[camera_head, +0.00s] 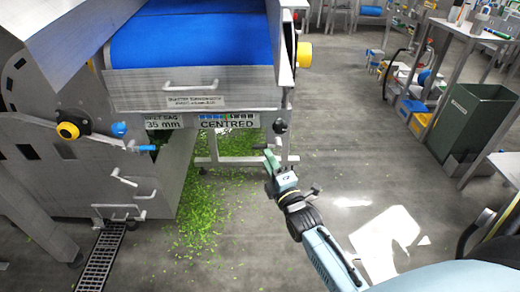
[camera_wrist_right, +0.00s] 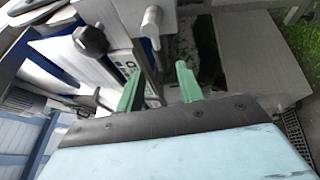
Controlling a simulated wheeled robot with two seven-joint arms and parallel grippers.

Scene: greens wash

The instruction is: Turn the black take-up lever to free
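A black ball knob (camera_head: 281,126) on a short rod, which looks like the take-up lever, is at the right side of the machine, beside the CENTRED sign (camera_head: 228,124). In the right wrist view a black knob (camera_wrist_right: 90,40) on a metal rod is at upper left, beyond the fingers. My right gripper (camera_head: 267,156) is just below and left of the knob in the head view. Its two green fingers stand apart in the right wrist view (camera_wrist_right: 160,86), with no object clearly between them. The knob looks apart from the fingers. My left gripper is out of view.
The blue belt (camera_head: 192,38) tops the machine. A yellow-and-black knob (camera_head: 68,130) and a blue-knobbed lever (camera_head: 120,129) are on its left side. Shredded greens (camera_head: 205,205) cover the floor below. A green bin (camera_head: 475,120) stands at right; open floor lies between.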

